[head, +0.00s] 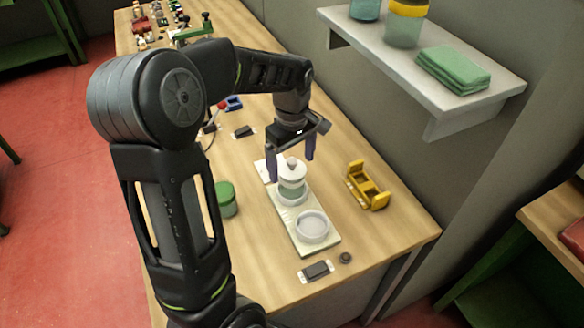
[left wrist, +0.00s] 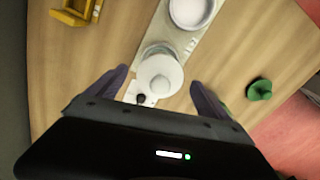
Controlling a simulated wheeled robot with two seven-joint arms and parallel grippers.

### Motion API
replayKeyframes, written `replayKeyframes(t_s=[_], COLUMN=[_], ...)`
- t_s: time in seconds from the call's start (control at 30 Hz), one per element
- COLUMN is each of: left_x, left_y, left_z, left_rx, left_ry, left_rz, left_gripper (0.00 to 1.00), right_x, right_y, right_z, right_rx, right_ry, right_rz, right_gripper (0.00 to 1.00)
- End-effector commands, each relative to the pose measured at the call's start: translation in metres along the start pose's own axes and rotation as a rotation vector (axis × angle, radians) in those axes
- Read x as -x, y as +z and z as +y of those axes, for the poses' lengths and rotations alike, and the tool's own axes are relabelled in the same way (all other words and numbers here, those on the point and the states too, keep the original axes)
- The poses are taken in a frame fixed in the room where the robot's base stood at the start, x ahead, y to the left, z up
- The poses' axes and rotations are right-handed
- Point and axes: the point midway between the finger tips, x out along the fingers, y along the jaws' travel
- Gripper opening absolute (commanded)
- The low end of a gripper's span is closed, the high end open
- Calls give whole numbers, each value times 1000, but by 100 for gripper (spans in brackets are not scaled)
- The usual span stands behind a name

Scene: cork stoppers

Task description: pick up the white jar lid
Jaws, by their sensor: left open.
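The white jar lid (head: 292,170) has a round knob and sits on a jar with a pale green body (head: 291,188). The jar stands in a ring on a light tray (head: 325,245). In the left wrist view the lid (left wrist: 160,74) shows from above, between and just beyond my fingertips. My left gripper (head: 291,160) is open and points down over the jar, with a finger on either side of the lid. It also shows in the left wrist view (left wrist: 158,82). I cannot tell whether the fingers touch the lid. My right gripper is not in view.
An empty white ring holder (head: 312,226) is on the tray's near end. A dark switch (head: 317,270) lies near the front edge. A wall shelf (head: 450,80) overhangs the right side.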

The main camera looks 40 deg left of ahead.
Motion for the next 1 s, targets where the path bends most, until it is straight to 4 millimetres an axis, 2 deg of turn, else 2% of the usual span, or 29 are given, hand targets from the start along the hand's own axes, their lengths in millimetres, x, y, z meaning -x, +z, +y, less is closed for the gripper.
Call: replayKeyframes(t_s=[0.07,0.17,0.87,1.0], left_x=[0,0,0,0], left_y=[0,0,0,0], left_z=[0,0,0,0], left_rx=[0,0,0,0], left_ry=[0,0,0,0], left_rz=[0,0,0,0], left_gripper=[90,84,27,26], right_x=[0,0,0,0], right_y=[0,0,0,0], right_z=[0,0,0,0], right_rx=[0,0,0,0], right_ry=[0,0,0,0], right_rz=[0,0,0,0], right_gripper=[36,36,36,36])
